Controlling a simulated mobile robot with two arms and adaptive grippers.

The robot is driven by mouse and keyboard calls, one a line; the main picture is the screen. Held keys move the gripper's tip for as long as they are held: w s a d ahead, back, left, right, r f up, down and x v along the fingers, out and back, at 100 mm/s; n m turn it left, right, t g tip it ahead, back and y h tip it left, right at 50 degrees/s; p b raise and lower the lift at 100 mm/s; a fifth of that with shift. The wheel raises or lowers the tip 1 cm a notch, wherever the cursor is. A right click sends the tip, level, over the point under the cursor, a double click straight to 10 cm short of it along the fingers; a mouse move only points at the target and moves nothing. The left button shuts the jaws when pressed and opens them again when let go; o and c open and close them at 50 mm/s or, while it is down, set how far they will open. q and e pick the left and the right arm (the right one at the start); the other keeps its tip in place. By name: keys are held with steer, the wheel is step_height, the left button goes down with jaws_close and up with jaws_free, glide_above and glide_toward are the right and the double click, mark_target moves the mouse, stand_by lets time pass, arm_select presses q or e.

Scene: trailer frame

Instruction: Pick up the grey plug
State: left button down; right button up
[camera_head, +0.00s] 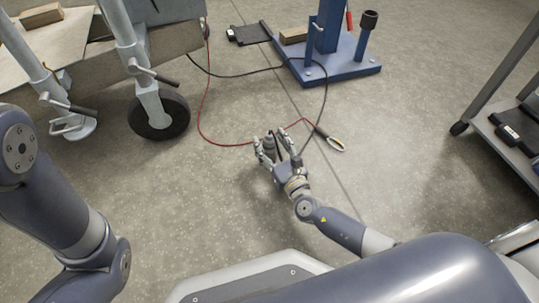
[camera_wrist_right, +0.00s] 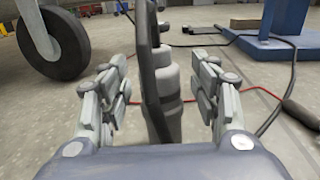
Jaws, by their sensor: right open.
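The grey plug (camera_head: 268,146) stands on the floor between the fingers of my right gripper (camera_head: 277,148). In the right wrist view the plug (camera_wrist_right: 171,95) is a stepped grey cylinder, roughly upright, with a dark bar-like part in front of its left side. The right gripper's fingers (camera_wrist_right: 165,88) are open on both sides of it, with visible gaps. The plug's lower end is partly hidden by the gripper's palm. My left arm shows at the left of the head view, but its gripper is out of the picture.
A red cable (camera_head: 203,110) and a black cable (camera_head: 250,73) lie on the floor nearby. A looped-end tool (camera_head: 332,141) lies right of the gripper. A trailer wheel (camera_head: 158,115) stands left, a blue stand (camera_head: 345,70) behind, a cart (camera_head: 490,127) right.

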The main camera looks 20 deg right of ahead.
steer(key=shift+w+a, duration=0.1)
steer(key=shift+w, duration=0.35)
jaws_close()
steer(key=shift+r, duration=0.1)
